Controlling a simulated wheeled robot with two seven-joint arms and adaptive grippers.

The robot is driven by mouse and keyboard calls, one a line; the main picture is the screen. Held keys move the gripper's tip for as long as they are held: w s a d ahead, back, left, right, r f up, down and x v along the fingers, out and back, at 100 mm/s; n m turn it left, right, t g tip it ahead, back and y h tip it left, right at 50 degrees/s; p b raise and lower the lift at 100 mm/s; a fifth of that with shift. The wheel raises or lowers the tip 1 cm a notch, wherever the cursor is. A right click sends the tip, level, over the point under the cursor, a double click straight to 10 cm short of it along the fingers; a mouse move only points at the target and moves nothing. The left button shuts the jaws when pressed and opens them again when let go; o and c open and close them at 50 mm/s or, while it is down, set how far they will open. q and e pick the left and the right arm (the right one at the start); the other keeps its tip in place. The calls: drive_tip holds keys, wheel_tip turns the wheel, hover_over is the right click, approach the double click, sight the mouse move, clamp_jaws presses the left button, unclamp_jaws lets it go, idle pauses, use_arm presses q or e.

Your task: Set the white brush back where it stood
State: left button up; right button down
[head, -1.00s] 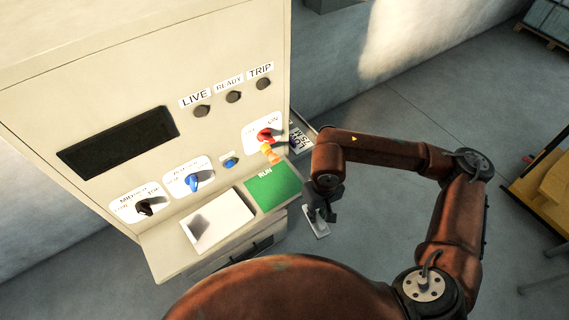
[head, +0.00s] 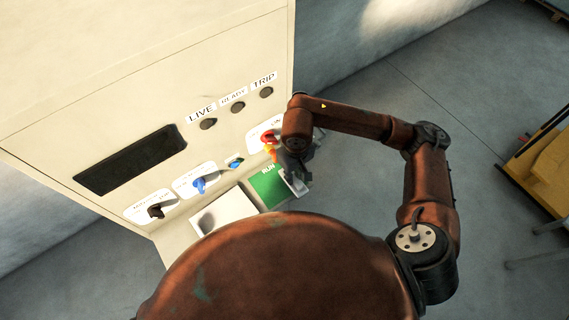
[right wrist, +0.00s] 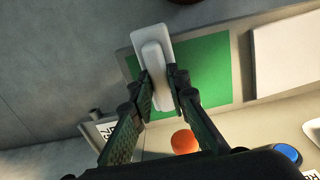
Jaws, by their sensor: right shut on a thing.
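My right gripper (head: 291,172) is shut on the white brush (head: 298,184), beside the cabinet's ledge. In the right wrist view, the brush (right wrist: 151,42) is a pale block with a raised grip, and my fingertips (right wrist: 161,88) close on that grip. It overlaps the left part of the green RUN panel (head: 266,187); the panel also shows in the right wrist view (right wrist: 209,66). I cannot tell whether the brush touches it. My left gripper is not in view.
A white plate (head: 224,210) lies left of the green panel. The cabinet face carries a red knob (head: 268,138) with an orange part below it, a blue knob (head: 199,184) and a black knob (head: 156,211). Open floor (head: 400,70) lies to the right.

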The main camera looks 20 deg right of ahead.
drive_tip(key=shift+w+a+r+p, duration=0.15)
drive_tip(key=shift+w+a, duration=0.1)
drive_tip(key=shift+w, duration=0.35)
drive_tip(key=shift+w+a+f+p, duration=0.15)
drive_tip(key=shift+w+a, duration=0.1)
drive_tip(key=shift+w, duration=0.35)
drive_tip(key=w, duration=0.1)
drive_tip(key=w+a+p, duration=0.1)
drive_tip(key=shift+w, duration=0.3)
drive_tip(key=shift+s+f, duration=0.15)
drive_tip(key=shift+f, duration=0.4)
drive_tip(key=shift+s+d+f, duration=0.1)
drive_tip(key=shift+d+f, duration=0.05)
drive_tip(key=shift+f, duration=0.3)
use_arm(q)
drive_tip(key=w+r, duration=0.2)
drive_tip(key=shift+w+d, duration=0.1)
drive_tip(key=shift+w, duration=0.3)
use_arm(e)
drive_tip(key=c, duration=1.8)
unclamp_jaws()
drive_tip(key=shift+r, duration=0.1)
drive_tip(key=shift+c, duration=0.2)
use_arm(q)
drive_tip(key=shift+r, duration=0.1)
use_arm(e)
drive_tip(key=shift+r, duration=0.1)
